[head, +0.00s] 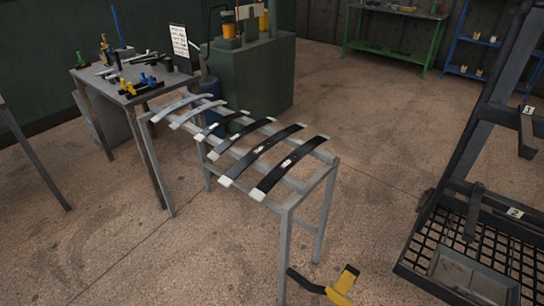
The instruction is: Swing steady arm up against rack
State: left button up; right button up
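A grey metal rack (324,182) stands in the middle of the head view, with several curved leaf springs (284,170) lying across its top rails. Some springs are black with pale ends, and those at the far end are light grey.
A dark rack (468,150) with number labels and a mesh base (425,249) stands at right. A workbench (88,76) with tools and a green machine cabinet (266,80) stand behind the grey rack. Open floor (375,150) lies between the two racks.

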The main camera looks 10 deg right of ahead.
aim_at(349, 274)
jog(key=z, duration=0.95)
